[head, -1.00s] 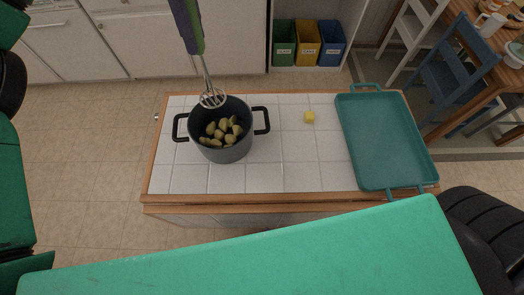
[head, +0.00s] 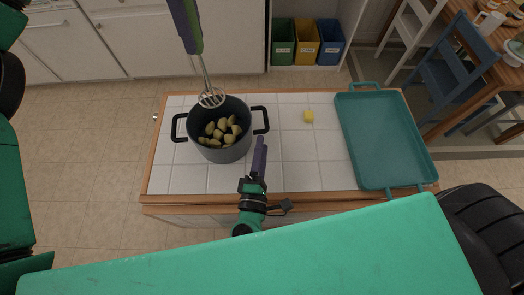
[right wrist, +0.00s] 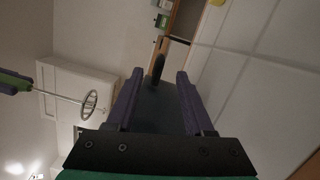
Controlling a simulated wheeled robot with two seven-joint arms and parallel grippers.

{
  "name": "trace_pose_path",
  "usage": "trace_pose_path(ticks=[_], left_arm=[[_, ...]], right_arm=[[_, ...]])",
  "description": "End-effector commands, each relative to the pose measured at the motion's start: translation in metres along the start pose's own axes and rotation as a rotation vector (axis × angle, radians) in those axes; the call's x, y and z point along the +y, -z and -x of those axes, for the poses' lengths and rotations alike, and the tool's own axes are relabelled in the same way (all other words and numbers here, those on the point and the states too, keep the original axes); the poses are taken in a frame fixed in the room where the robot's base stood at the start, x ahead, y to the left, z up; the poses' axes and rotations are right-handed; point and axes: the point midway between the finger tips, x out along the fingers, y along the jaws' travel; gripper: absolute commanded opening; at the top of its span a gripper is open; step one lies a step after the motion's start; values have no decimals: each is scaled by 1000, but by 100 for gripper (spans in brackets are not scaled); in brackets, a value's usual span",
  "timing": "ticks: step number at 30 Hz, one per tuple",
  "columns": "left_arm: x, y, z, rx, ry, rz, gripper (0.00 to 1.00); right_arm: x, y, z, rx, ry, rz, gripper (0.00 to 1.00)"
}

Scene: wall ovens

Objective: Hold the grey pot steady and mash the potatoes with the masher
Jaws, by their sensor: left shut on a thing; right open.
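The grey pot (head: 222,152) stands on the tiled counter with several potatoes (head: 220,132) inside and a black handle on each side. My left gripper (head: 190,38), at the top of the head view, is shut on the masher (head: 207,85). The masher's round wire head is over the pot's far rim; it also shows in the right wrist view (right wrist: 89,103). My right gripper (head: 261,142) is open just in front of the pot's right handle (head: 261,119). In the right wrist view the handle (right wrist: 158,68) appears between the fingertips, with the grey pot side below it.
A teal tray (head: 385,183) fills the counter's right end. Tiles between pot and tray are mostly clear. Bins, a chair and a table stand beyond.

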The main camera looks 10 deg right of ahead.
Motion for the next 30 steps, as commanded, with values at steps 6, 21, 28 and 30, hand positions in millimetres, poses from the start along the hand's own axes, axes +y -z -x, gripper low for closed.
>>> trace_pose_path(ticks=[6,21,28,30], left_arm=[[0,0,0,0,0,0,0],[0,0,0,0,0,0,0],[0,0,0,0,0,0,0],[0,0,0,0,0,0,0]], right_arm=[[1,-2,-46,-6,-5,5,53],[0,-2,-112,-2,-2,11,53],[-1,-2,-112,-3,-2,11,14],[-1,-2,-112,-3,-2,12,0]])
